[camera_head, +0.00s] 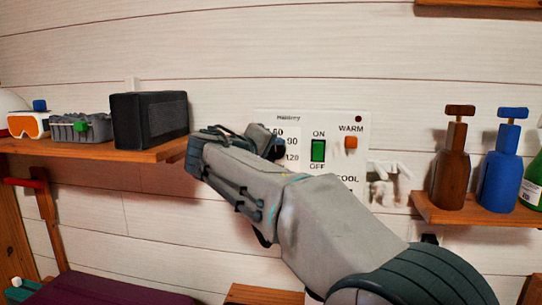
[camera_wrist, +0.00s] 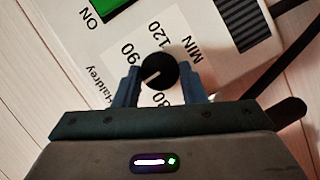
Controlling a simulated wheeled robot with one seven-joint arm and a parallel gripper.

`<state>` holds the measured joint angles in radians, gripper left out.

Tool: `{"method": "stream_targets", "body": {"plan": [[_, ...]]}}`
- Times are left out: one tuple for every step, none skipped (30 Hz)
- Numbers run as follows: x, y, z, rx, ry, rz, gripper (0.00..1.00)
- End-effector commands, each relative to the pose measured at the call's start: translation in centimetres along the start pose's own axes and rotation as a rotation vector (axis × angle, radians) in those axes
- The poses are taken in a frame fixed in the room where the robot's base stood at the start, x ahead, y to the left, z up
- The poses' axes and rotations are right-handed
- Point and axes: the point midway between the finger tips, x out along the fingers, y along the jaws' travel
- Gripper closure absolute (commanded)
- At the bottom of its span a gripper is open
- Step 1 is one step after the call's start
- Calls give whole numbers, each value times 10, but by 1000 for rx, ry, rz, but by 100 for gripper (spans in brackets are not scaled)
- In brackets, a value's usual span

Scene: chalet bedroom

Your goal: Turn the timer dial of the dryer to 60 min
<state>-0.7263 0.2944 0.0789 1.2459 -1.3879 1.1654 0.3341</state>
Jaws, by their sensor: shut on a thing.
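The dryer's white control panel (camera_head: 350,125) is on the wall in the head view, with a green ON/OFF switch (camera_head: 318,151) and an orange WARM button (camera_head: 351,142). In the wrist view the black timer dial (camera_wrist: 160,70) sits between the two blue fingers of my gripper (camera_wrist: 160,82), which is shut on it. The dial's white mark points to the lower left, toward the left finger. The 90 and 120 labels show beside the dial; another number below it is partly hidden and hard to read. In the head view my arm covers most of the dial.
A right shelf (camera_head: 480,214) holds a brown pump bottle (camera_head: 449,167), a blue one (camera_head: 499,168) and a green bottle.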

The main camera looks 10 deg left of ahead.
Motion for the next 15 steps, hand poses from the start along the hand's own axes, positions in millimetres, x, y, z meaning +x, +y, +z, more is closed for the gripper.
{"method": "stream_targets", "body": {"plan": [[1, -1, 1, 12, -2, -5, 85], [1, -1, 1, 18, -2, -8, 85], [1, 0, 1, 26, -2, -11, 85], [1, 0, 1, 31, -2, -13, 85], [1, 0, 1, 35, -2, -15, 85], [1, 0, 1, 39, -2, -17, 85], [1, 0, 1, 41, -2, -18, 85], [1, 0, 1, 43, -2, -18, 85], [1, 0, 1, 44, -2, -19, 85], [1, 0, 1, 45, -3, -19, 85], [1, 0, 1, 45, -3, -19, 85], [1, 0, 1, 45, -3, -19, 85], [1, 0, 1, 45, -3, -19, 85], [1, 0, 1, 45, -3, -19, 85], [1, 0, 1, 44, -3, -19, 85]]}}
